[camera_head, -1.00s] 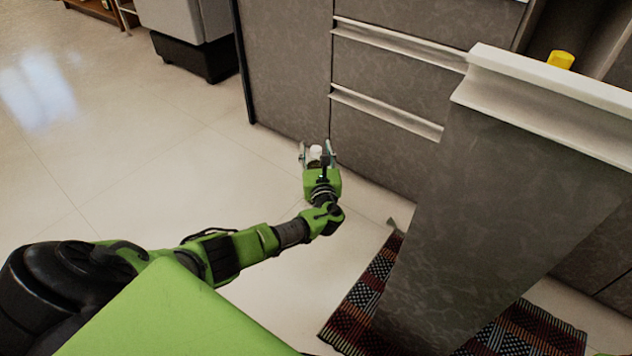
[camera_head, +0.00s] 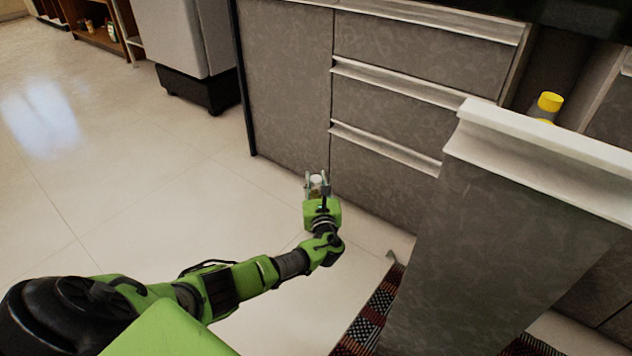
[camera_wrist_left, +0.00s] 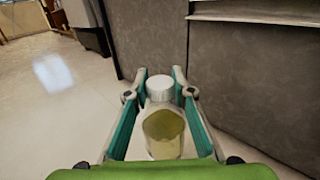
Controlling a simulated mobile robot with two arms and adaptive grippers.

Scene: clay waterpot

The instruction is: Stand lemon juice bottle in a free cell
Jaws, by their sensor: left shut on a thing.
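My left gripper (camera_head: 317,183) is shut on a small clear bottle (camera_wrist_left: 164,132) with a pale grey cap and yellowish liquid, seemingly the lemon juice bottle. In the left wrist view the bottle stands roughly upright between the two fingers (camera_wrist_left: 160,105). In the head view only its cap and top (camera_head: 316,182) show, above the floor in front of the cabinet. An open pull-out unit (camera_head: 545,135) with a white top edge is at the right. A bottle with a yellow cap (camera_head: 549,102) stands inside it; its cells are hidden. My right gripper is out of view.
Grey cabinet drawers (camera_head: 390,105) with pale handle ledges stand just beyond my left gripper. The tall front of the pull-out blocks the right side. A patterned rug (camera_head: 372,318) lies beside it. The floor (camera_head: 130,170) at the left is clear.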

